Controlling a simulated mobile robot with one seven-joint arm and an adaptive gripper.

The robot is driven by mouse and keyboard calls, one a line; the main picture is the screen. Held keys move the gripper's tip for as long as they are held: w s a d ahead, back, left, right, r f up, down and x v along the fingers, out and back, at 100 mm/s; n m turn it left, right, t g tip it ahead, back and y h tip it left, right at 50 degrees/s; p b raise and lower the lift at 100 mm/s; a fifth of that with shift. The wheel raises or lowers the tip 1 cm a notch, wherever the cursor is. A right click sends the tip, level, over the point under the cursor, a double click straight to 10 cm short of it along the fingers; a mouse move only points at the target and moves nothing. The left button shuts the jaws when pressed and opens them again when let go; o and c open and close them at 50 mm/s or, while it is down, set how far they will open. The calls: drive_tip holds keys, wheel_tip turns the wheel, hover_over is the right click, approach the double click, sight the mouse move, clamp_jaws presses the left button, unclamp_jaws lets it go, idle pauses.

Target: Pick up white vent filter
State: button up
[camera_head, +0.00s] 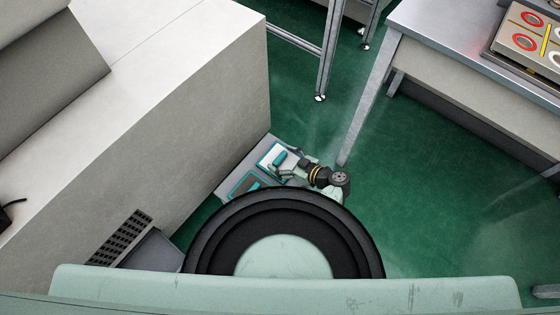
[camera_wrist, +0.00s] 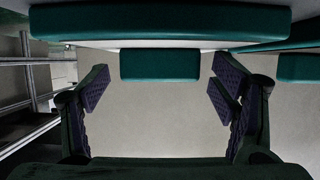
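In the head view, a white panel with a teal rim (camera_head: 266,157) lies on a grey ledge beside the large beige cabinet. A small teal piece (camera_head: 280,158) is on it; I cannot tell for sure which part is the white vent filter. My gripper (camera_head: 286,169) is over the panel's right side. In the wrist view, my gripper (camera_wrist: 160,82) is open, with its dark ridged pads apart. A teal block (camera_wrist: 160,66) shows between the fingertips, with a small gap on each side. A wide teal bar (camera_wrist: 160,22) crosses the top, above a white strip.
A second teal-rimmed panel (camera_head: 246,184) lies nearer my base. The beige cabinet (camera_head: 190,90) stands close on the left. A metal table (camera_head: 430,25) with a tray of red and yellow markings is at the upper right. Green floor (camera_head: 420,190) is clear on the right.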

drive_tip(key=c, duration=1.1)
drive_tip(key=shift+r, duration=0.1)
